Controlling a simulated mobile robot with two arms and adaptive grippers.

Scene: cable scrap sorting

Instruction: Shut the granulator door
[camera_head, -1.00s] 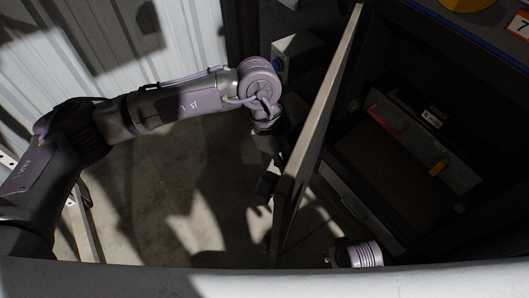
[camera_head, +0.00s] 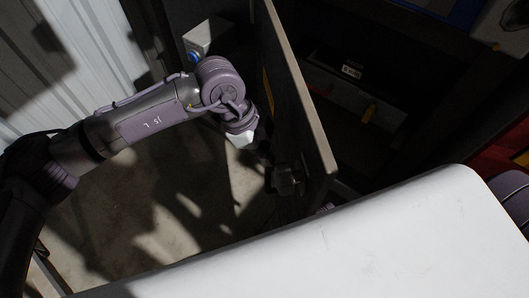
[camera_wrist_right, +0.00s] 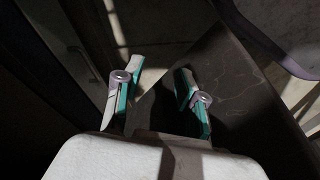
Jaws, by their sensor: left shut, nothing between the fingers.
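The granulator door (camera_head: 300,95) is a dark panel with a pale edge in the head view. It stands open, with the dark interior (camera_head: 400,125) showing to its right. A dark block, perhaps its latch (camera_head: 287,180), sits near its lower end. My left gripper (camera_head: 268,168) is on the door's left side, close to its face. Its fingers are in deep shadow, shut and empty; I cannot tell whether they touch the door. My right gripper (camera_wrist_right: 155,95) shows in the right wrist view, its teal-padded fingers apart with nothing between them.
A grey box with a blue button (camera_head: 203,38) is behind my left wrist. A red item (camera_head: 497,160) is at the right. Shadowed floor (camera_head: 165,215) is open at lower left.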

